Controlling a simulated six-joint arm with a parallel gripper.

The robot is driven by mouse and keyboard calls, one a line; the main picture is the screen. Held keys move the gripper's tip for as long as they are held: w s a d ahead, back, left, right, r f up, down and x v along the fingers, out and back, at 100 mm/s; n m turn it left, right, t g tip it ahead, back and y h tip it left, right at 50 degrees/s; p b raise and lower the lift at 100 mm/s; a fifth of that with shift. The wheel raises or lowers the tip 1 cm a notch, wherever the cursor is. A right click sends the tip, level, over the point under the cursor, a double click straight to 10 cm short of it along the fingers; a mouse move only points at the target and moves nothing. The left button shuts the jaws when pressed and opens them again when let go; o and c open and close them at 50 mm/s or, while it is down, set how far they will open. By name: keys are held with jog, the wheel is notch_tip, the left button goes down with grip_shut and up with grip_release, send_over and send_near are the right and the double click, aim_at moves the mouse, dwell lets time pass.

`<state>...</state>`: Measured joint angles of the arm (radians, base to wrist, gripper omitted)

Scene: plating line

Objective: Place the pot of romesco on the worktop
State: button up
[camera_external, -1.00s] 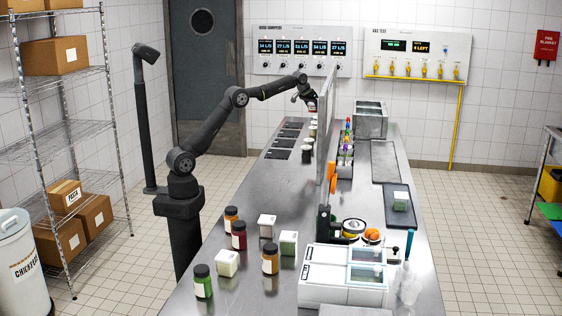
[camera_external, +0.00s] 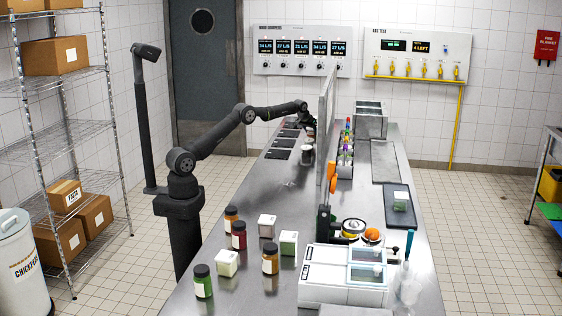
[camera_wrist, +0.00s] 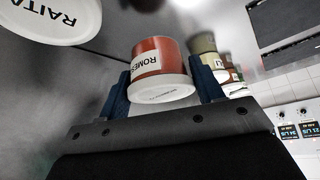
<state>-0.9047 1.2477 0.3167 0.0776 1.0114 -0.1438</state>
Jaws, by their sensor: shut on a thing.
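The pot of romesco (camera_wrist: 160,70) is a red pot with a white label reading "ROMES" and a pale end, in the middle of the wrist view. It sits between the two blue fingers of my gripper (camera_wrist: 165,88), which is shut on it. In the external view my gripper (camera_external: 308,121) is low over the far part of the steel worktop (camera_external: 235,178), beside the upright panel. The romesco pot cannot be made out there, and whether it touches the worktop cannot be told.
A pot marked RAITA (camera_wrist: 55,18) is at upper left in the wrist view. The tall panel (camera_external: 327,125) borders my arm on the right. Jars (camera_external: 270,259) and cubes stand on the near worktop.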

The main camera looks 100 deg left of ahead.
aim_at(311, 136)
jog(key=shift+f, duration=1.95)
jog(key=shift+f, duration=0.15)
jog(key=o, duration=1)
jog(key=shift+s+d+r, duration=0.15)
jog(key=shift+d+r, duration=0.1)
jog(key=shift+r, duration=0.4)
jog(key=v, duration=1.1)
jog(key=shift+f, duration=0.2)
